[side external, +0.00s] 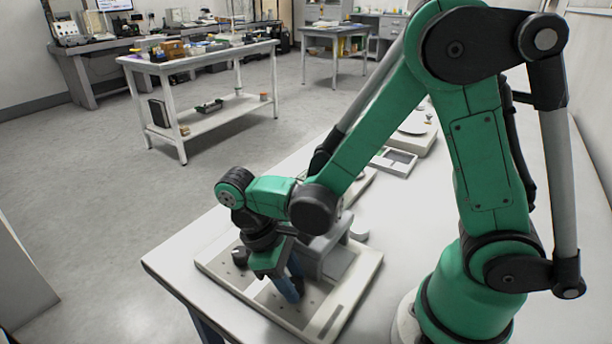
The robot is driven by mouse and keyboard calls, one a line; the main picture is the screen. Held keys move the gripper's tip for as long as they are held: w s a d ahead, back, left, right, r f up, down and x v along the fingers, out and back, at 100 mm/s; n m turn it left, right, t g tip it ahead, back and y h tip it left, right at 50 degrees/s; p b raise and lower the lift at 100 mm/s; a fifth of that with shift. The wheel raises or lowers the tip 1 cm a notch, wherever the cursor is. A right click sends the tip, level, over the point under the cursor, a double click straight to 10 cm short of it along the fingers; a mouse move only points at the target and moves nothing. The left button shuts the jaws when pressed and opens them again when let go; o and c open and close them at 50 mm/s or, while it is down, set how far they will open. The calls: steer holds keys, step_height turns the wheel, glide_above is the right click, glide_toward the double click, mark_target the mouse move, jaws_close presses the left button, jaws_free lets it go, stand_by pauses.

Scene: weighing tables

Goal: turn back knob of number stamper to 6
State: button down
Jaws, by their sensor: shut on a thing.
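The number stamper (326,250) looks like a grey raised block on a pale base board (345,305) near the table's front corner. A dark round knob (240,256) with a light mark shows on the board's left side; I cannot read any number. My gripper (293,288) points down over the board, just in front of the grey block. Its blue fingers are shut on a knob of the stamper, which the fingers and wrist hide. I cannot tell the knob's setting.
The white table (440,185) runs to the back right. A grey tray (394,160) and a scale with a round pan (413,126) stand farther back. The table's left edge is close to the board.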

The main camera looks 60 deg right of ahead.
steer(key=shift+c, duration=2.3)
jaws_free()
steer(key=shift+n, duration=0.3)
